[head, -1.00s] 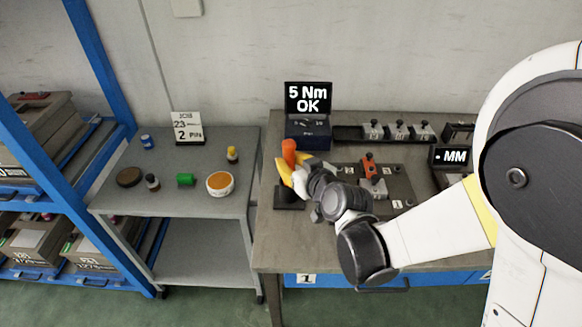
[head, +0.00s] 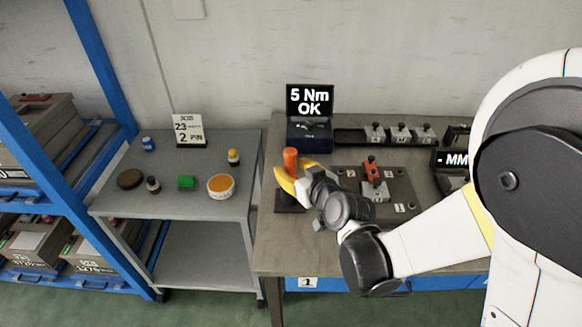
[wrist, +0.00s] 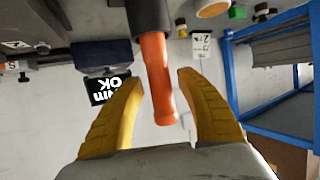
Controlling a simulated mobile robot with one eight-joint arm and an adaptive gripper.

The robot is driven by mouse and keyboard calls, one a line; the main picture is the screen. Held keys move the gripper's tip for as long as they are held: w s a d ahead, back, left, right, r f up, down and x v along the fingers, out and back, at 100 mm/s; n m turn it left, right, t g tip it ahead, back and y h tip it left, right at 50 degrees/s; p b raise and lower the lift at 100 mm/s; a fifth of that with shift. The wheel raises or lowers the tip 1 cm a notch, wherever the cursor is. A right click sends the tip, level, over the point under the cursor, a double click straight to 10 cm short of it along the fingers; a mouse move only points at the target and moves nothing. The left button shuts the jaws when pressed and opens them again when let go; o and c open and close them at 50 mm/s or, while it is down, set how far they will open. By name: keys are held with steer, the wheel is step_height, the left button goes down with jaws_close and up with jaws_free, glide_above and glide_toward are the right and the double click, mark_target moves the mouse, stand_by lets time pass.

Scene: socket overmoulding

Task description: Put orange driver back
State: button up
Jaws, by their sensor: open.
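The orange driver (head: 290,160) stands upright at the black stand (head: 289,198) on the workbench's left part. In the wrist view the driver's orange handle (wrist: 158,80) runs into a dark cylinder at the top of the picture. My gripper (head: 290,177) is at the handle with its yellow fingers apart. In the wrist view my gripper (wrist: 160,88) has one finger on each side of the handle, with a visible gap on both sides. The driver's lower end is hidden.
The display box (head: 309,118) reading "5 Nm OK" stands just behind the driver. The grey side table (head: 200,211) holds several small containers.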

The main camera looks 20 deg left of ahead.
steer(key=s+d+r+m+g+h, duration=0.1)
steer(key=s+d+r+m+h, duration=0.1)
steer(key=s+d, duration=0.4)
steer(key=s+d+r+m+g+h+p, duration=0.1)
steer(key=s+d+r+m+h, duration=0.2)
steer(key=s+d, duration=0.4)
steer(key=s+d+r+m+g+h+p, duration=0.1)
steer(key=s+d+r+m+h, duration=0.2)
steer(key=d, duration=1.8)
steer(key=s+r+h, duration=0.1)
steer(key=s, duration=0.2)
steer(key=shift+s+r, duration=0.25)
steer(key=shift+r, duration=0.1)
steer(key=shift+a, duration=0.1)
